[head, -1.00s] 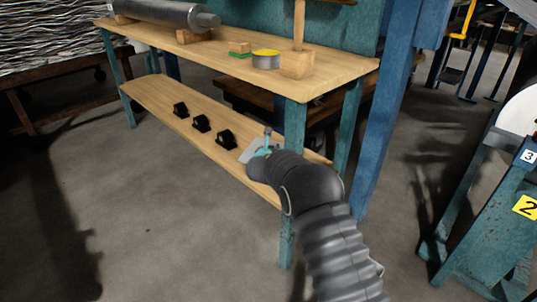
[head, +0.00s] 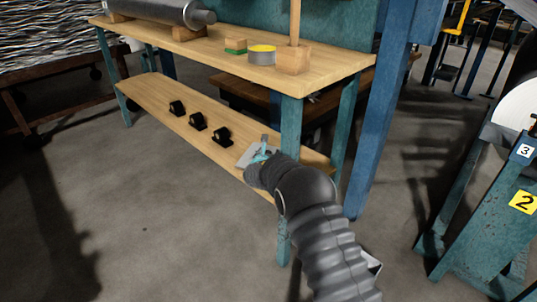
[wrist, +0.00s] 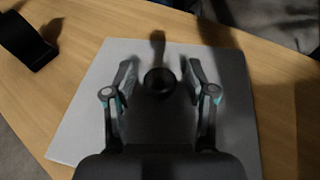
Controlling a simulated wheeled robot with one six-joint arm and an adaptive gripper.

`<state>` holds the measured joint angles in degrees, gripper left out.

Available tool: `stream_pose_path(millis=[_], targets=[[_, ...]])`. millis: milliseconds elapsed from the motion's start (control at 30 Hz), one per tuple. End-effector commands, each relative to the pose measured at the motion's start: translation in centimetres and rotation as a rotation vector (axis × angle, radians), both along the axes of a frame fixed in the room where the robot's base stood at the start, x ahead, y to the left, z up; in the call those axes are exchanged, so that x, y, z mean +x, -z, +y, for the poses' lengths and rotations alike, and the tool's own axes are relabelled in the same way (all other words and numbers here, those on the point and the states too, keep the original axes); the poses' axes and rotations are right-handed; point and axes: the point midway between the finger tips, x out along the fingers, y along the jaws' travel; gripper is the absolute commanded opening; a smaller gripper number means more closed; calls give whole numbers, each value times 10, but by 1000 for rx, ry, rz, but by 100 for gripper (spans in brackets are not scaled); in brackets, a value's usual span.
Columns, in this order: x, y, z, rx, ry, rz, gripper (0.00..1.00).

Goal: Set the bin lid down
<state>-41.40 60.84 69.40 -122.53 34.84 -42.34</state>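The bin lid is a flat grey square plate (wrist: 228,105) with a round dark knob (wrist: 159,82) in its middle. It appears to lie on the lower wooden shelf of the bench; its edge also shows in the head view (head: 244,157). My gripper (wrist: 160,68) is over the lid, its two fingers spread on either side of the knob with a gap on both sides. In the head view my gripper (head: 262,153) is at the right part of the shelf, partly hidden by my wrist. The lid's underside is hidden.
Several black brackets (head: 198,121) stand along the lower shelf (head: 150,95) left of the lid. A teal bench leg (head: 289,130) rises close by my arm. The upper shelf holds a grey roll (head: 160,10), a round tin (head: 262,55) and wooden blocks (head: 293,60).

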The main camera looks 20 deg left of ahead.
Motion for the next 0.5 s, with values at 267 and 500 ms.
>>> stream_pose_path(millis=[267, 500], targets=[[-2, -4, 0, -1, 0, 0, 56], [-32, -13, -6, 0, -2, 0, 56]])
